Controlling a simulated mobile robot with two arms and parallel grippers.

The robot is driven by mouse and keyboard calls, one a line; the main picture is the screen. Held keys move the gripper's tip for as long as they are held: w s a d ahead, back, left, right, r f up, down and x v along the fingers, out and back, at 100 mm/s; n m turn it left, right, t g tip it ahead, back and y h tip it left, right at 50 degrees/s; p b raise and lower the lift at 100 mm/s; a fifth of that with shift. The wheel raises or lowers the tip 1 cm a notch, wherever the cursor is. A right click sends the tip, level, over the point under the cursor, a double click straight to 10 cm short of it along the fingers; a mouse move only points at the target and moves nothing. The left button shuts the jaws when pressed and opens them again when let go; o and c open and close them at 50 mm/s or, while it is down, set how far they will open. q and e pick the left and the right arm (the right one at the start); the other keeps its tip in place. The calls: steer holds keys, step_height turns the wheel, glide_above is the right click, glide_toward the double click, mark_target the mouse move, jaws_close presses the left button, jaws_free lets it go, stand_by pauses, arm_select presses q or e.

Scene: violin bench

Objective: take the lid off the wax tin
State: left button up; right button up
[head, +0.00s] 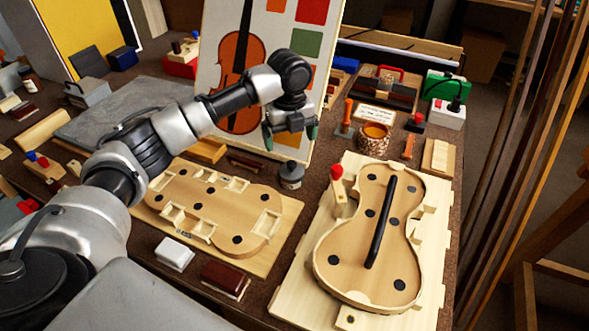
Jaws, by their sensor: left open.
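A small dark grey round tin (291,177), which looks like the wax tin, stands on the bench between the two wooden violin forms. A lid with a small raised knob appears to sit on it; I cannot make out the seam. My left gripper (290,136) is open and empty, fingers pointing down. In the picture it is just above the tin, apart from it, in front of the violin poster. My right gripper is not in view.
The left violin form (285,205) and the right form board (300,290) flank the tin closely. The violin poster (262,25) stands behind. A mottled pot with amber content (373,141) is at right. A white block (175,253) and a brown block (226,278) lie in front.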

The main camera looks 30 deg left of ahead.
mark_target(292, 163)
arm_select(q)
steer(key=f, duration=0.9)
steer(key=shift+s+d, duration=0.25)
steer(key=shift+r, duration=0.1)
steer(key=c, duration=1)
